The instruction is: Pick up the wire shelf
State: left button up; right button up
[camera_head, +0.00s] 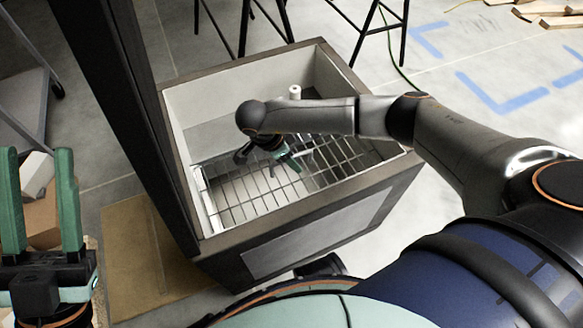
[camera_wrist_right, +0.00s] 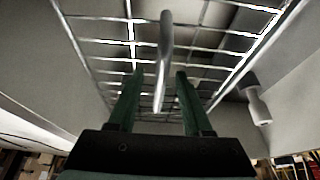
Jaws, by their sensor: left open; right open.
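The wire shelf (camera_head: 245,190) is a metal grid inside an open-topped grey box. Part of it is hidden behind my right arm. My right gripper (camera_head: 283,165) reaches down into the box at the shelf. In the right wrist view, the grid of the wire shelf (camera_wrist_right: 135,45) spans the area beyond the fingers. My right gripper (camera_wrist_right: 157,78) is open there, with a thin metal bar or loop (camera_wrist_right: 164,60) showing between its green fingers. Whether the fingers touch it I cannot tell. My left gripper (camera_head: 40,195) is open and empty, outside the box at the left.
The box has dark rims (camera_head: 250,62) and pale inner walls close around my right gripper. A white cylinder (camera_head: 295,92) stands at its back wall. A dark post (camera_head: 130,110) rises at the box's left. A cardboard sheet (camera_head: 140,255) lies on the floor. Stool legs stand behind.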

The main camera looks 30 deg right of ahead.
grip_shut()
dwell(0.3)
dwell(1.1)
